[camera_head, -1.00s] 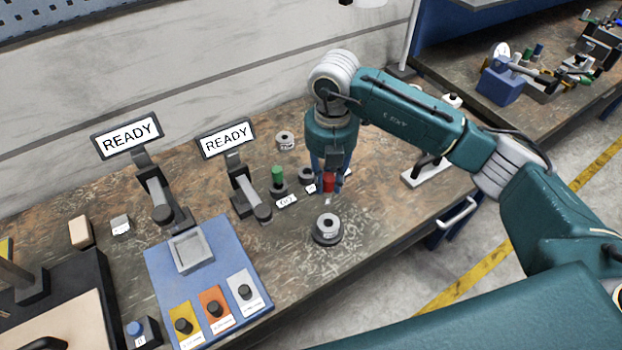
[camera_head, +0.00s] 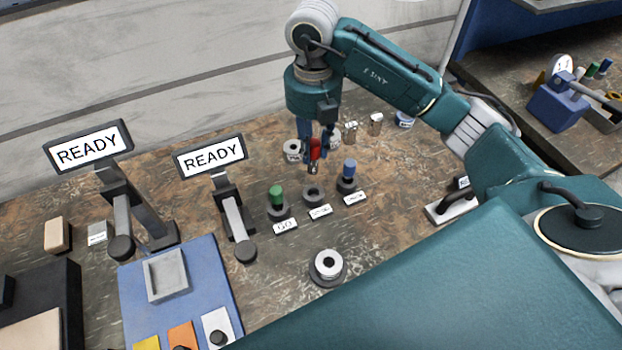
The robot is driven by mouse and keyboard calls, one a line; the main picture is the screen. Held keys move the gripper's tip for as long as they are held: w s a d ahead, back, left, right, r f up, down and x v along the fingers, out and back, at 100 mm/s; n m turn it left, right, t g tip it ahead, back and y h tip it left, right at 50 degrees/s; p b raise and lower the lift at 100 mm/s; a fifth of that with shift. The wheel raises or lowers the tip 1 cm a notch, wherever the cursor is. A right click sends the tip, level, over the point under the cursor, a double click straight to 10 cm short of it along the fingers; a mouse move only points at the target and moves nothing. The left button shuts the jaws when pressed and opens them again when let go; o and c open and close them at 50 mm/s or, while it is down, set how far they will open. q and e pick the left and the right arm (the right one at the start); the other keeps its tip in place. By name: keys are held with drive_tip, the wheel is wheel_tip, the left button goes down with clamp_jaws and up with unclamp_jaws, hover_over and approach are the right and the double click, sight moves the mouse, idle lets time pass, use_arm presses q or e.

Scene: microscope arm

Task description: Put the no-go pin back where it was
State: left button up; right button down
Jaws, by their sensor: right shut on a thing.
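The red-handled no-go pin (camera_head: 315,150) is held upright between the fingers of my right gripper (camera_head: 316,145), its metal tip pointing down. It is in the air, and in the picture it shows just above an empty dark ring holder (camera_head: 313,195) with a small label in front. To the left of that holder stands the green go pin (camera_head: 276,195) in its own holder, with a GO label (camera_head: 285,226). To the right a blue-topped pin (camera_head: 349,169) stands in another holder. My left gripper is not in view.
A ring part (camera_head: 328,265) sits on a dark base in front of the holders. Two READY displays (camera_head: 87,148) (camera_head: 210,156) with gauge arms stand at left. Several small metal parts (camera_head: 376,121) stand behind. A blue mat (camera_head: 205,270) lies front left.

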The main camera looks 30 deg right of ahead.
sight(314, 168)
drive_tip(key=f, duration=0.3)
drive_tip(key=f+p, duration=0.1)
drive_tip(key=f, duration=0.3)
drive_tip(key=shift+w+d+f, duration=0.1)
drive_tip(key=shift+d, duration=0.1)
drive_tip(key=shift+f, duration=0.25)
wheel_tip(314, 168, down, 4)
drive_tip(key=shift+f+p, duration=0.1)
drive_tip(key=shift+p, duration=0.55)
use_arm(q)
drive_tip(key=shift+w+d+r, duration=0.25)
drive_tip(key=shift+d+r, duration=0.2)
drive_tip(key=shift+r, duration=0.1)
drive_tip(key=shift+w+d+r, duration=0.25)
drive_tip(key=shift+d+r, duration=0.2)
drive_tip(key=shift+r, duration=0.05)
use_arm(e)
drive_tip(key=shift+f, duration=0.1)
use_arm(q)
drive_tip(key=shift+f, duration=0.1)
use_arm(e)
drive_tip(key=shift+f, duration=0.1)
drive_tip(key=c, duration=1.5)
unclamp_jaws()
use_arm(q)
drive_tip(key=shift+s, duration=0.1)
use_arm(e)
drive_tip(key=shift+o, duration=0.2)
